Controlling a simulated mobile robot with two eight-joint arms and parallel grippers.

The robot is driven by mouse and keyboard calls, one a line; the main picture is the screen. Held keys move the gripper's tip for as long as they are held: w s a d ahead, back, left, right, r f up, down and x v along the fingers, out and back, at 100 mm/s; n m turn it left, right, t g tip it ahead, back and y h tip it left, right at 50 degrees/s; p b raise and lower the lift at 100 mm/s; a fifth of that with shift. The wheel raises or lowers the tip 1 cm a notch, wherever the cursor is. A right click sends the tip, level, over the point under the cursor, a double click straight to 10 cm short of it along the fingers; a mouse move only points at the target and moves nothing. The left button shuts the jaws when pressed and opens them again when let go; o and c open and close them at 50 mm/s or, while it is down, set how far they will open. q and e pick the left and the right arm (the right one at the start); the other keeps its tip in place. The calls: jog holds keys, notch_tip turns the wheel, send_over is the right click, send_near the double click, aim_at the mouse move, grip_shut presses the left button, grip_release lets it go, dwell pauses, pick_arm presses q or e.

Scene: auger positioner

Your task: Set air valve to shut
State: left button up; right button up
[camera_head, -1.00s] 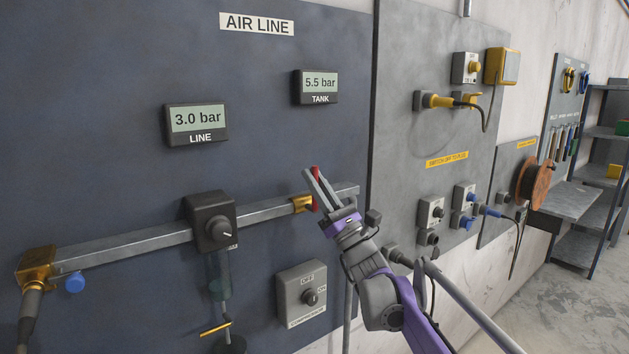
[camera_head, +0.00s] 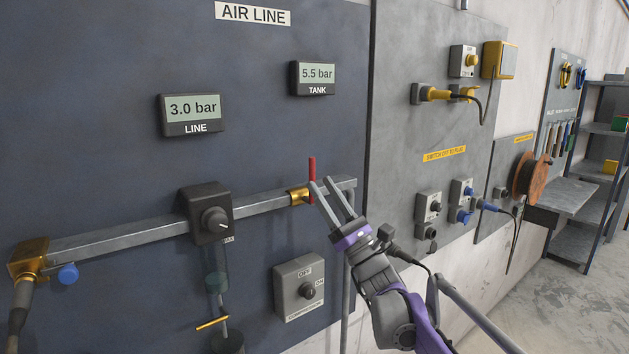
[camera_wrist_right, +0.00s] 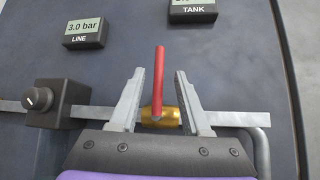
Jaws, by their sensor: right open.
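The air valve has a brass body (camera_head: 299,195) on the grey pipe and a red lever (camera_head: 311,168). The lever stands upright, across the pipe. My right gripper (camera_head: 321,184) is open, at the right of the lever in the head view. In the right wrist view the red lever (camera_wrist_right: 159,70) shows in the gap between the two spread fingers, clear of both. The brass body (camera_wrist_right: 168,116) shows behind it. I cannot tell how deep the lever sits between the fingers. My left gripper is not in view.
The black regulator knob (camera_head: 214,220) sits on the pipe to the left. The compressor switch box (camera_head: 299,287) is below. The line display (camera_head: 193,114) reads 3.0 bar and the tank display (camera_head: 315,77) 5.5 bar. A grey socket panel (camera_head: 405,150) stands to the right.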

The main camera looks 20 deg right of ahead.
jog(key=b+v, duration=0.1)
jog(key=v, duration=0.5)
dwell(0.3)
jog(key=s+a+f+n+g+y, duration=0.1)
jog(key=a+f+n+g+y, duration=0.1)
jog(key=a+f+n+g, duration=0.45)
jog(key=s+a+f+n+g+y, duration=0.2)
jog(key=a+f+n+g, duration=0.15)
jog(key=a, duration=0.55)
jog(key=s+a+f+n+g+h, duration=0.3)
jog(key=s+a+f+n+g, duration=0.3)
jog(key=f, duration=0.5)
jog(key=s+f+n+g+h, duration=0.3)
jog(key=s+f+n+h, duration=0.45)
jog(key=s+f, duration=0.6)
jog(key=s+d+f+n+h, duration=0.3)
jog(key=s+d+f+n, duration=0.2)
jog(key=d+f+n, duration=0.2)
jog(key=shift+d+f+n+g+h, duration=0.2)
jog(key=shift+f+n+g+h, duration=0.15)
jog(key=shift+n, duration=0.4)
